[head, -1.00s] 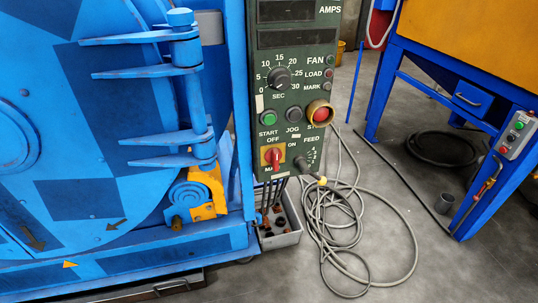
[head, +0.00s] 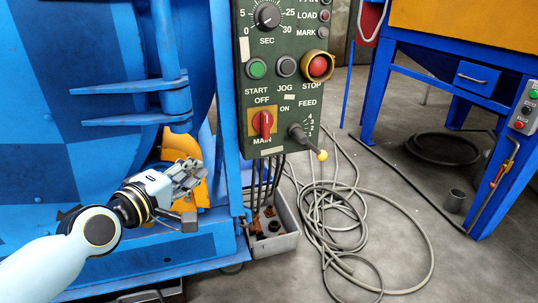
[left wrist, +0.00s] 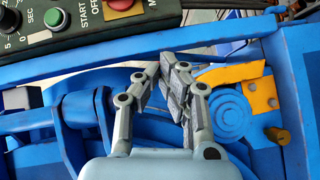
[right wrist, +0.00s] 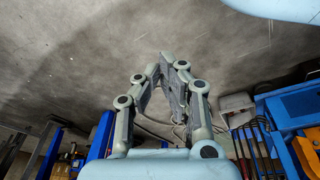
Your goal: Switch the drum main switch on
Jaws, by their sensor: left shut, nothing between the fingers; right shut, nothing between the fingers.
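The drum main switch is a red rotary knob (head: 262,124) on a yellow plate, low on the dark green control panel (head: 277,95). OFF is printed above it, ON to its right and MAIN below; the knob stands upright, toward OFF. My left gripper (head: 196,170) is shut and empty, left of and below the switch, in front of the blue drum machine. In the left wrist view its closed fingers (left wrist: 172,75) show, with the panel's corner at the top left; the switch itself is not clear there. My right gripper (right wrist: 167,65) is shut and empty, away from the panel.
A feed lever with a yellow knob (head: 322,156) sticks out right of the switch. A red stop button (head: 318,66) is above. A grey box (head: 276,240) and coiled cables (head: 335,225) lie below. A blue hinge bar (head: 130,88) stands left of the panel.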

